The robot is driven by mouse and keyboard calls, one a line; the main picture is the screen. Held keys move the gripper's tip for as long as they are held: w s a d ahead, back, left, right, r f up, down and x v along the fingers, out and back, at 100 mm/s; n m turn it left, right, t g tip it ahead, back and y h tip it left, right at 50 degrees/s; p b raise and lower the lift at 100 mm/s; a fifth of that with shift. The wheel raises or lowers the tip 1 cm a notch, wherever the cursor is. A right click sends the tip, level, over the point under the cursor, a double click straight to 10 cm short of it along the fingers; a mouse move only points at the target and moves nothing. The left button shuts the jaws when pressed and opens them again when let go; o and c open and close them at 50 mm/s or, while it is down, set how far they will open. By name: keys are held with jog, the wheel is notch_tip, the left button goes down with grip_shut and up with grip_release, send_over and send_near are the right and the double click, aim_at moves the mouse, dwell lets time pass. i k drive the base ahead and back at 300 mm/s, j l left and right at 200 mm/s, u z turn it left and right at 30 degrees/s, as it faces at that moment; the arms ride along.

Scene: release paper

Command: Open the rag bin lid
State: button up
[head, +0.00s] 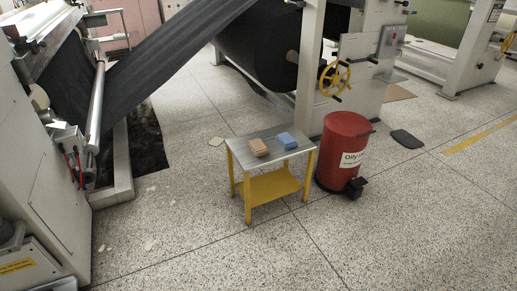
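The rag bin (340,165) is a red upright cylinder with a white label whose readable part looks like "Oily". It stands on the speckled floor right of centre. Its red lid (347,124) is down on top, with a small dark part at its right edge. A black foot pedal (356,187) sticks out at the bottom front. My gripper is not in view, so its position relative to the bin does not show.
A small table (236,150) with yellow legs stands directly left of the bin, bearing a tan block (258,147) and a blue block (287,140). A machine with a yellow handwheel (334,77) stands behind. A dark mat (407,139) lies right. The front floor is mostly clear.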

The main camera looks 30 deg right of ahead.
aim_at(347, 124)
jog(key=z, duration=1.5)
jog(key=i+j+z, duration=0.1)
jog(key=i+j, duration=0.15)
jog(key=i+j+z, duration=0.25)
jog(key=i+j, duration=0.15)
jog(key=j, duration=0.2)
jog(key=i+j+z, duration=0.15)
jog(key=j, duration=0.2)
jog(key=i+j+z, duration=0.1)
jog(key=i+j, duration=0.15)
jog(key=i+j+z, duration=0.1)
jog(key=j, duration=0.35)
jog(key=i+j+z, duration=0.15)
jog(key=j, duration=0.2)
jog(key=i+j, duration=0.25)
jog(key=i, duration=0.3)
